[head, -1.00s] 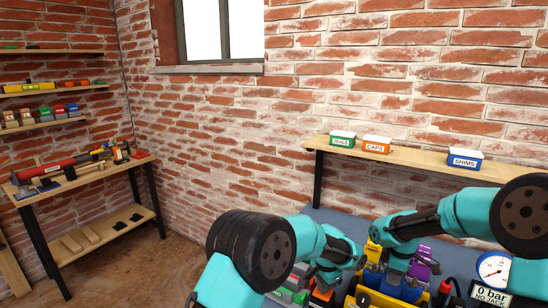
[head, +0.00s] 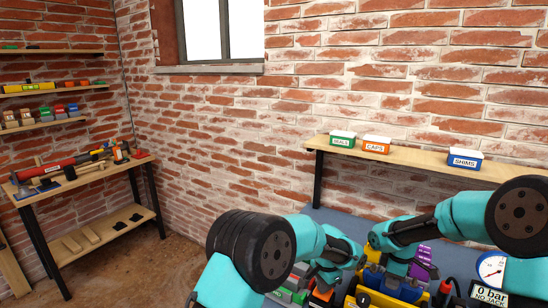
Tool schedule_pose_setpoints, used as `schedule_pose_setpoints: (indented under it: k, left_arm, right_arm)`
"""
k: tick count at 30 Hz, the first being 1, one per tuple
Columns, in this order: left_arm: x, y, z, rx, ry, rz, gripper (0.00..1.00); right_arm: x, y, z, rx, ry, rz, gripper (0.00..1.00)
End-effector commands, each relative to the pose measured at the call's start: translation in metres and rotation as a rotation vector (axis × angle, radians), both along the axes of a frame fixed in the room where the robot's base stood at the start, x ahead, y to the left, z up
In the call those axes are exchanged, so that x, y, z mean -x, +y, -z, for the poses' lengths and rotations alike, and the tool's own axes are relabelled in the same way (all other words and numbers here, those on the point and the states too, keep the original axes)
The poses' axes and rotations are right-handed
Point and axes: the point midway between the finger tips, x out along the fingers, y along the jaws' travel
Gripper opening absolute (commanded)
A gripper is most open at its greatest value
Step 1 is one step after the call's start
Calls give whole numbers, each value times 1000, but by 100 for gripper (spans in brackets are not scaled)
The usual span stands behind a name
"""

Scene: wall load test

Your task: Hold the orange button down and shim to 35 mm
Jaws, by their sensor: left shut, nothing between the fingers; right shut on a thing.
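My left gripper (head: 323,284) is shut and empty, low in the head view, its fingertips just over an orange part (head: 321,297). This part may be the orange button. Whether they touch or press it cannot be seen. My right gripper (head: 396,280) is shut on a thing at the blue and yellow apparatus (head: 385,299). The held thing is mostly hidden by the fingers and arm, so I cannot tell if it is a shim. A blue box labelled SHIMS (head: 464,158) sits on the wall shelf. No 35 mm reading is legible.
A dial gauge (head: 492,270) and a display (head: 490,297) reading "0 bar NO JACK" stand at the lower right. Purple (head: 426,262) and green (head: 288,296) blocks crowd the grippers. The wooden shelf (head: 420,168) also holds SEALS (head: 342,140) and CAPS (head: 376,145) boxes.

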Motion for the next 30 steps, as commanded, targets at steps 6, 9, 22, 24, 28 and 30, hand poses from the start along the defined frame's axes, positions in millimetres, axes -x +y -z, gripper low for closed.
schedule_pose_setpoints:
  k: [6, 9, 22, 24, 28, 30]
  left_arm:
    - [1, 0, 1, 0, 1, 0, 0]
    - [1, 0, 1, -1, 2, 0, 0]
    - [1, 0, 1, -1, 3, 0, 0]
    - [1, 0, 1, -1, 3, 0, 0]
    - [1, 0, 1, -1, 3, 0, 0]
    - [1, 0, 1, -1, 3, 0, 0]
  right_arm:
    - [0, 0, 2, 0, 0, 0, 0]
    - [0, 0, 2, 0, 0, 0, 33]
    - [0, 0, 2, 0, 0, 0, 59]
    - [0, 0, 2, 0, 0, 0, 66]
    - [0, 0, 2, -1, 1, 0, 72]
    - [0, 0, 2, -1, 1, 0, 72]
